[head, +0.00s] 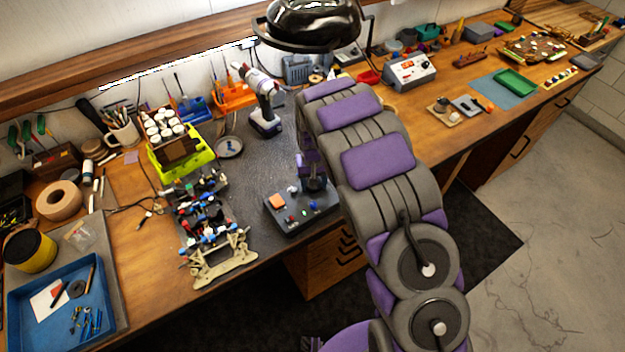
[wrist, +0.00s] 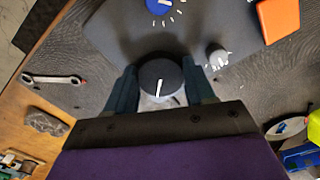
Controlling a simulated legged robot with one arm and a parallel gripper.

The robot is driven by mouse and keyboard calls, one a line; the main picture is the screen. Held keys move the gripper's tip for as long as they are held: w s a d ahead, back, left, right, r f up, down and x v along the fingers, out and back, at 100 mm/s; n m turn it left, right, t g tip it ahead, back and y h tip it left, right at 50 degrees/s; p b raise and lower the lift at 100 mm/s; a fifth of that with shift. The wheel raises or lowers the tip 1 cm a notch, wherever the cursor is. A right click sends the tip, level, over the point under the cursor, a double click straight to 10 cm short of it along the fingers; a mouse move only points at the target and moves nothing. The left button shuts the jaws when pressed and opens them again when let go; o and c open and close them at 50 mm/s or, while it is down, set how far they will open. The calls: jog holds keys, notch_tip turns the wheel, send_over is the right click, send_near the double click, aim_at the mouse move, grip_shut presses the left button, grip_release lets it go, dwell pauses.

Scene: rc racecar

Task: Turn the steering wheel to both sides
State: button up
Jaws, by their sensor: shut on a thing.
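A dark control box (head: 285,222) lies on the bench in front of my arm. In the wrist view a round black knob (wrist: 168,74) with a white line stands on the box; it appears to be the steering control. The white line runs nearly upright in the picture, slightly tilted. My gripper (wrist: 161,88) has one finger on each side of the knob and is shut on it. In the head view my gripper (head: 314,182) is over the box's far right part and hides the knob. The car chassis (head: 222,265) with its pale front part lies left of the box.
The box also carries an orange button (wrist: 280,18), a blue knob (wrist: 160,5) and a small grey knob (wrist: 216,57). A wrench (wrist: 52,79) lies nearby. A cordless drill (head: 264,108) and a lime-green rack of bottles (head: 180,158) stand behind. Dark mat shows between them.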

jog(key=shift+d+m, duration=0.1)
jog(key=shift+m, duration=0.5)
jog(key=o, duration=1)
jog(key=shift+o, duration=0.2)
jog(key=shift+w+r, duration=0.1)
jog(key=shift+r, duration=0.45)
notch_tip(320, 180, up, 16)
jog(key=p, duration=0.1)
